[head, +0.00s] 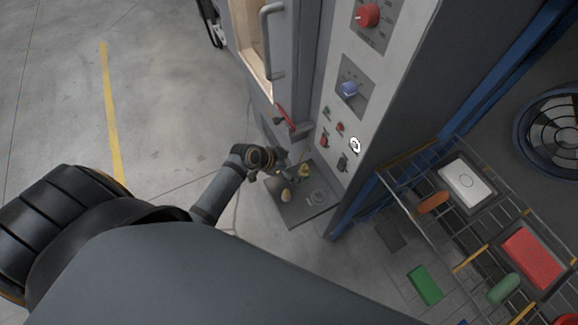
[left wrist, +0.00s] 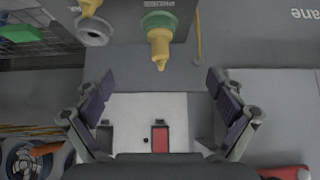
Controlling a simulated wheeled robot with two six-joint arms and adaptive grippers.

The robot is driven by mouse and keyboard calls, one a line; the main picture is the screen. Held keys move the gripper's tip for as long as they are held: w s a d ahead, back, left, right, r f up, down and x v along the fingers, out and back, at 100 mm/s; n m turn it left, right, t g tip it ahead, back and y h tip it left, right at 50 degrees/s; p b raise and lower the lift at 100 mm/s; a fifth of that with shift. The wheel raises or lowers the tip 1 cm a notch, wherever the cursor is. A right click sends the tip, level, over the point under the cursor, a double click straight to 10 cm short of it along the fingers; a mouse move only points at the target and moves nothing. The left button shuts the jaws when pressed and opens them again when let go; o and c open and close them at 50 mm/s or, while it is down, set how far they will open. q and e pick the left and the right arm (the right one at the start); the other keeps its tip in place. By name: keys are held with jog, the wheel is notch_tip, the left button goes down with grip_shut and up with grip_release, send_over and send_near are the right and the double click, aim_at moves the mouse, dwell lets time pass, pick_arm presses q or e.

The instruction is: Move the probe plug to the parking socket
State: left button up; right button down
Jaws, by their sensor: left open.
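A yellow plug (left wrist: 159,45) with a green collar stands out from the small ledge in the left wrist view, centred ahead of my fingers. A second yellow piece (left wrist: 90,5) is cut off by the top edge, beside a grey ring-shaped socket (left wrist: 95,32). I cannot tell which yellow piece is the probe plug. My left gripper (head: 277,166) is open and empty beside the ledge, apart from the plug. My right gripper is out of view.
The cabinet's control panel (head: 338,120), with red and blue knobs and small buttons, rises above the ledge. A door with a grey handle (head: 271,40) is behind. A wire rack (head: 470,255) with trays and blocks stands at right. Open floor (head: 170,80) lies left.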

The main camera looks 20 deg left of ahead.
aim_at(305, 168)
pick_arm(q)
jog(key=b+x, duration=0.6)
jog(key=x, duration=0.2)
jog(key=shift+s+a+f, duration=0.15)
jog(key=shift+s+a, duration=0.05)
jog(key=shift+w+d+f+b, duration=0.1)
jog(key=shift+w+d+b, duration=0.1)
jog(key=shift+b, duration=0.1)
jog(key=shift+c, duration=0.5)
jog(key=c, duration=1.7)
jog(key=o, duration=1.8)
